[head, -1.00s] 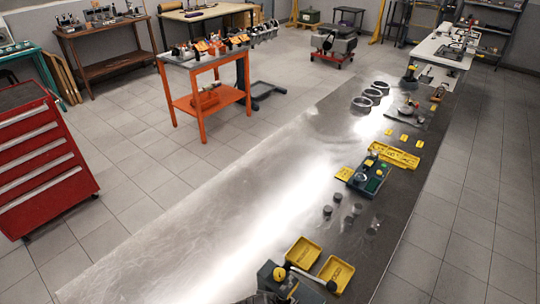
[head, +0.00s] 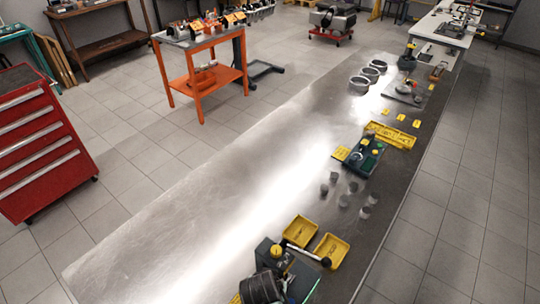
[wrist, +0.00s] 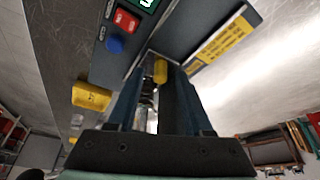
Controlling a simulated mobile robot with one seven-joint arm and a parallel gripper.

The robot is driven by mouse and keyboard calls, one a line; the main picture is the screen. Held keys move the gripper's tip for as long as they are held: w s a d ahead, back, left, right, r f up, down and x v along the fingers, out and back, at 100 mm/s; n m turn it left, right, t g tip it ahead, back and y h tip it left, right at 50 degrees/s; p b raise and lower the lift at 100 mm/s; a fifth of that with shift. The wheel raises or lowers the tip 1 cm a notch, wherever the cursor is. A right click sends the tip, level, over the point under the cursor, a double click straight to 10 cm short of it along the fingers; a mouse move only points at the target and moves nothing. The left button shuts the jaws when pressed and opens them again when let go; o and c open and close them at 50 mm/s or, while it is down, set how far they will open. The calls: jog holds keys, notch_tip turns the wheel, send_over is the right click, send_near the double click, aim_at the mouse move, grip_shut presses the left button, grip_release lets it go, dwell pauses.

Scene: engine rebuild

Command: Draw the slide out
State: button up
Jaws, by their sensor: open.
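The dark bench machine (head: 268,250) stands at the near end of the metal table, with a yellow knob on top and a lever ending in a black knob (head: 326,262). In the wrist view a dark machine housing (wrist: 180,25) fills the top, with a red button, a blue button, a green display and a yellow label. My gripper (wrist: 161,68) is open, its two dark fingers pointing at this housing. A yellow piece (wrist: 160,71) shows between the fingertips; contact cannot be told. I cannot clearly tell which part is the slide.
Two yellow trays (head: 329,249) lie beside the machine. Several small grey cylinders (head: 333,177), a dark device (head: 364,158) and a long yellow tray (head: 390,135) lie further along the table (head: 190,215). The table's left side is clear. A red tool cabinet (head: 42,150) stands on the floor at left.

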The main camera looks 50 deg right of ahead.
grip_shut()
jog(key=shift+a, duration=0.1)
dwell(1.3)
